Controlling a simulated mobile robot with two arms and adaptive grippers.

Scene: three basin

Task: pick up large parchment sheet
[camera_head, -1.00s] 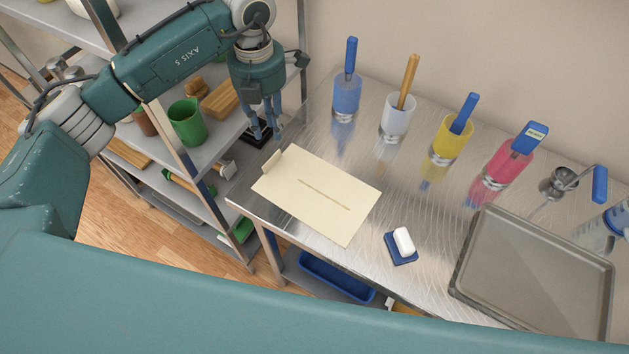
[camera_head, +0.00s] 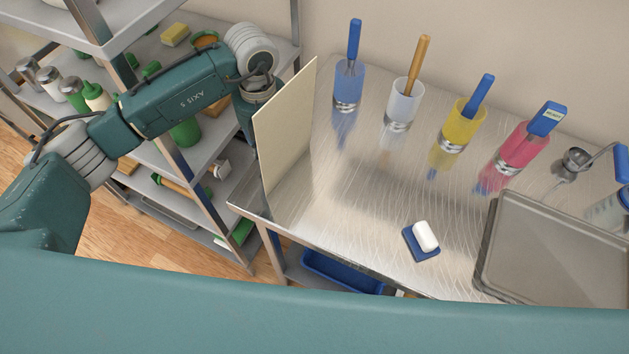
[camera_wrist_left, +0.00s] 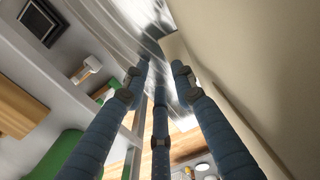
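The large parchment sheet (camera_head: 284,128) is cream coloured and stands nearly upright above the left end of the steel table. Its broad face shows in the head view and hides my left gripper's fingers. In the left wrist view the sheet (camera_wrist_left: 255,75) runs along the right side. My left gripper (camera_wrist_left: 160,72) has its fingers drawn together at the tips beside the sheet. The sheet is held up at this gripper, though the exact contact is hidden. My right gripper is in neither view.
The steel table (camera_head: 345,215) is clear in its left middle. A blue dish with white soap (camera_head: 425,237), a grey tray (camera_head: 555,255) and several coloured cups, including a yellow one (camera_head: 463,125), stand on it. A metal shelf (camera_head: 190,150) with goods stands close on the left.

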